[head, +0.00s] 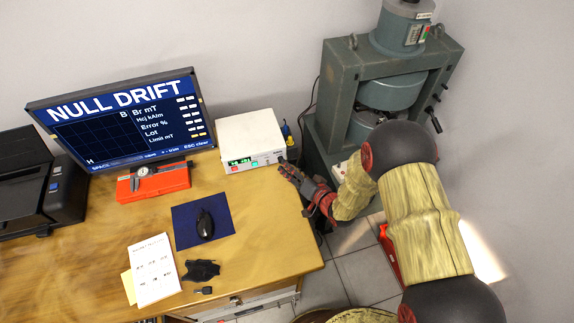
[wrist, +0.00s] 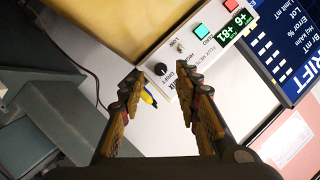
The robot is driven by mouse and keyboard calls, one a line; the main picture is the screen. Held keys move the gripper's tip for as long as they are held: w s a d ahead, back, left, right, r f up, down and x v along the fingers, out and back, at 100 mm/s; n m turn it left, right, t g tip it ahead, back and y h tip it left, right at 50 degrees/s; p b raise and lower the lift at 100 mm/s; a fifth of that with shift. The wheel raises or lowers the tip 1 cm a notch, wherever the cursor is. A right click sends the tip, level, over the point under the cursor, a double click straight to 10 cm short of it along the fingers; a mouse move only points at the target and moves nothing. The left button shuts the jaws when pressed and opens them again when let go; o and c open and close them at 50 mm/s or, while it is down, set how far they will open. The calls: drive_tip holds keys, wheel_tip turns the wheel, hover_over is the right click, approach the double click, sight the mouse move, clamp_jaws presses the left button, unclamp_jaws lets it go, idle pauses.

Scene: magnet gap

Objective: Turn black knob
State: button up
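The panel also shows in the wrist view (wrist: 197,62) with a toggle switch, a teal button, a red button and a green lit display. My gripper (wrist: 160,80) is open and empty, its two fingers spread with the knob between and beyond their tips. No contact with the knob shows. In the head view my gripper (head: 283,169) is at the meter's right front corner, and the knob is too small to make out clearly.
A monitor (head: 125,118) reading NULL DRIFT stands left of the meter. A red case with a caliper (head: 153,183), a mouse (head: 205,224) on a blue pad and a paper sheet (head: 154,268) lie on the wooden desk (head: 250,225). A grey press (head: 335,110) stands to the right.

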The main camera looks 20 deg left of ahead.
sight(281, 160)
drive_tip(key=shift+b+x, duration=0.3)
drive_tip(key=shift+x, duration=1.5)
drive_tip(key=shift+c, duration=0.6)
drive_tip(key=c, duration=0.7)
clamp_jaws()
